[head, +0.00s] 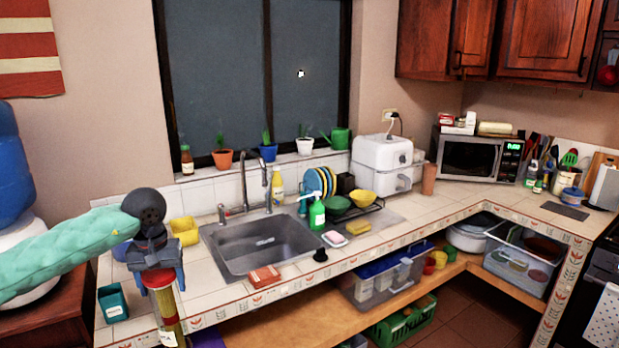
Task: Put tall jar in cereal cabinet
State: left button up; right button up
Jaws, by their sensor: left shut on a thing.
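My left gripper (156,266) is in the lower left of the head view, at the end of my green-sleeved arm. It is shut on the top of a tall jar (169,310) with a reddish lid and yellowish contents. The jar hangs nearly upright below the gripper, in front of the counter's left part. Its lower end is near the bottom of the picture. Dark wood wall cabinets (530,35) hang at the upper right with their doors shut. I cannot tell which one is the cereal cabinet. My right gripper is out of view.
A sink (262,243) is set in the tiled counter, with a dish rack and soap bottle (317,213) beside it. A teal cup (112,302) stands left of the jar. A microwave (470,156) stands below the cabinets. Plastic bins (383,280) fill the lower shelf.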

pick_arm(q)
jog(key=s+d+f+m, duration=0.1)
jog(key=s+d+f, duration=0.2)
jog(key=d+f, duration=0.3)
jog(key=s+d+f+m, duration=0.1)
jog(key=s+d+f, duration=0.3)
jog(key=f, duration=0.9)
jog(key=shift+d+f+m, duration=0.15)
jog(key=shift+d+m, duration=0.25)
jog(key=shift+d, duration=1.25)
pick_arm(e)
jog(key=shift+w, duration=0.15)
